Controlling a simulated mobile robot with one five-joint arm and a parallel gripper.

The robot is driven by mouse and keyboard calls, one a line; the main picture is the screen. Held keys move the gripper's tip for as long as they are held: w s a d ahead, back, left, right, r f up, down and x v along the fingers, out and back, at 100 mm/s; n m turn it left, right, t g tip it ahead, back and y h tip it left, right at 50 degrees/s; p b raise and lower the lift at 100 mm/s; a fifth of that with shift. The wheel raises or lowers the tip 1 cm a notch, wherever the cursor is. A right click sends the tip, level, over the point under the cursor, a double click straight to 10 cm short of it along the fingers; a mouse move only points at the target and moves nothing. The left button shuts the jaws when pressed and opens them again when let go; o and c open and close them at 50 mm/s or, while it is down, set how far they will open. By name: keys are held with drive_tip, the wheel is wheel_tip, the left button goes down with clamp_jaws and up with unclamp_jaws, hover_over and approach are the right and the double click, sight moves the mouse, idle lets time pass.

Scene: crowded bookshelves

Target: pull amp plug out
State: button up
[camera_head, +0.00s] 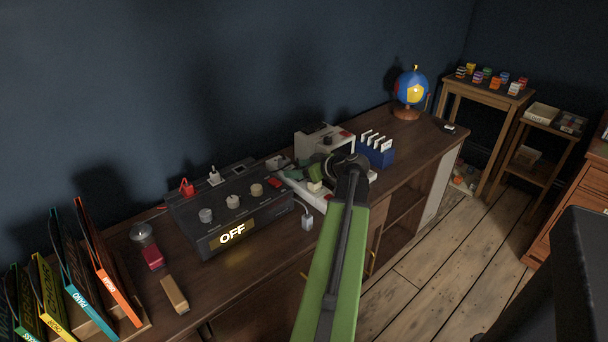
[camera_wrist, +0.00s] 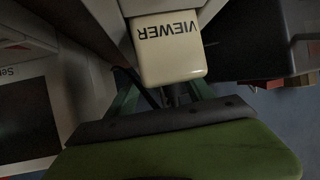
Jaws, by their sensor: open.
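A dark box with knobs and a lit OFF sign (camera_head: 232,234), perhaps the amp, stands on the long wooden cabinet. A pale strip (camera_head: 291,181) lies to its right, with a cream block (camera_head: 315,186) by its right part. A pale plug-like piece (camera_head: 307,222) with a cord is at the cabinet's front edge. My gripper (camera_head: 322,172) is open, low over the strip's area, and partly hidden by my arm. In the wrist view, a cream block marked VIEWER (camera_wrist: 168,45) is close ahead of my gripper; contact cannot be told. I see no label reading AMP.
A white device (camera_head: 325,141) stands just behind my gripper, and a blue rack with white cards (camera_head: 375,150) is to the right. A globe (camera_head: 411,88) stands farther right. Colored upright folders (camera_head: 107,270) fill the left end. Wooden floor (camera_head: 440,235) is open at right.

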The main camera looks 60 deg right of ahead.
drive_tip(key=shift+w, duration=0.1)
clamp_jaws()
drive_tip(key=shift+r+p, duration=1.95)
drive_tip(key=shift+p, duration=0.05)
